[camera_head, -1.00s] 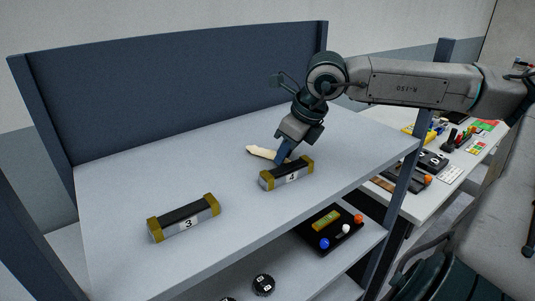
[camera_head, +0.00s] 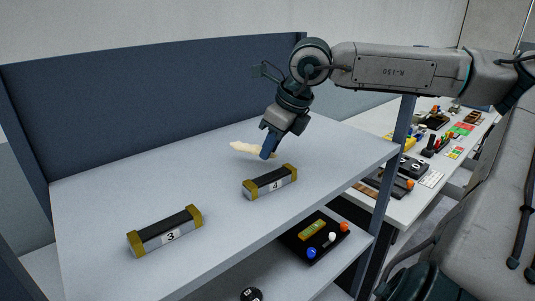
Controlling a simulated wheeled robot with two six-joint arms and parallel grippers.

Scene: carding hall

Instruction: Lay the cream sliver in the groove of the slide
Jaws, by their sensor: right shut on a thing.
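The cream sliver (camera_head: 244,148) is a short pale strip at the back right of the grey shelf top (camera_head: 130,195). My right gripper (camera_head: 266,154) is shut on its right part; the blue fingers hide that end. The sliver seems slightly above the surface, but I cannot be sure. Two dark-topped blocks with mustard ends lie in front: one labelled 4 (camera_head: 270,182), just in front of the gripper, and one labelled 3 (camera_head: 165,231) at the front left. I cannot tell which is the slide, and no groove shows clearly. My left gripper is not in view.
A dark blue panel (camera_head: 150,102) closes the back of the shelf, and a post (camera_head: 389,170) stands at its right. A lower shelf holds a black tray (camera_head: 297,241) with coloured knobs. A cluttered white table (camera_head: 411,200) stands at right. The shelf top's left middle is clear.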

